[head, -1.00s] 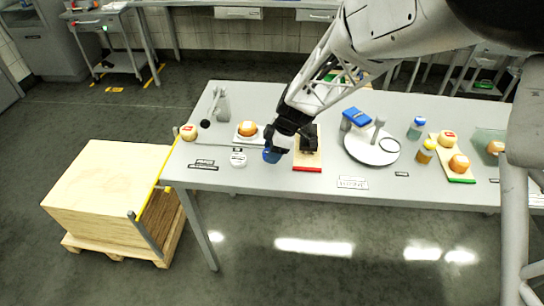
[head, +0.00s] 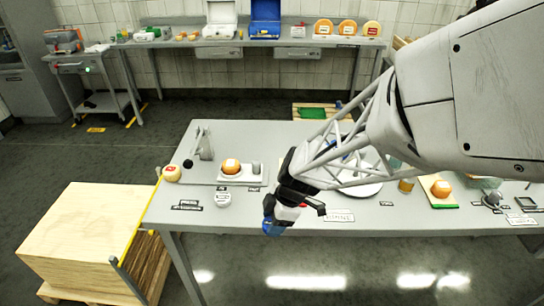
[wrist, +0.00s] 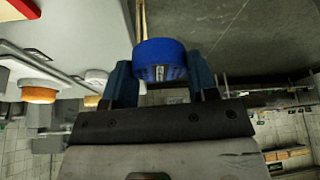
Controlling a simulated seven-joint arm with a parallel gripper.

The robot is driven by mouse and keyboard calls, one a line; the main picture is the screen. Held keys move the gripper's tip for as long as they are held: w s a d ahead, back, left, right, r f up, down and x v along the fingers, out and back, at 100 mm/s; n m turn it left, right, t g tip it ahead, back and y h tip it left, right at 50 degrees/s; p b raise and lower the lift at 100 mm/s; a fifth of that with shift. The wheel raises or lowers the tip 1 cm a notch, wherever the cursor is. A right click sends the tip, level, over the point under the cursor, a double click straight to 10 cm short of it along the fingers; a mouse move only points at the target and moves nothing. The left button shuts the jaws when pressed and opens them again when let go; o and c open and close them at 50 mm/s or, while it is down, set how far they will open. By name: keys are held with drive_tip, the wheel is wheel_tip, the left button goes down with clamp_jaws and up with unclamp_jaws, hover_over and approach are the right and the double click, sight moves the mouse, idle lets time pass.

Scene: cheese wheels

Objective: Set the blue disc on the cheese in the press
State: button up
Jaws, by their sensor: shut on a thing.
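My gripper (head: 272,218) is shut on the blue disc (head: 272,228), near the table's front edge. In the wrist view the disc (wrist: 160,60) sits between the two blue fingers (wrist: 160,82), its ribbed side showing. An orange cheese (head: 230,167) sits on a white base (head: 222,181) at the left of the table, left of and behind my gripper; an orange cheese also shows at the left in the wrist view (wrist: 40,93). A grey upright (head: 205,143) stands behind the cheese. I cannot tell for sure that this is the press. The disc is apart from the cheese.
A small grey cylinder (head: 256,167) stands right of the cheese, and a white round piece (head: 223,199) lies in front. Another cheese (head: 172,173) is at the table's left edge. My arm hides much of the table's middle. A wooden crate (head: 85,235) stands left.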

drive_tip(key=shift+s+d, duration=0.4)
drive_tip(key=shift+s, duration=0.45)
drive_tip(key=shift+r, duration=0.1)
drive_tip(key=w+a+r, duration=0.6)
drive_tip(key=w+a, duration=0.2)
drive_tip(key=w, duration=0.4)
drive_tip(key=shift+w+a, duration=0.4)
hover_over(232, 164)
drive_tip(key=shift+f, duration=0.65)
idle(0.4)
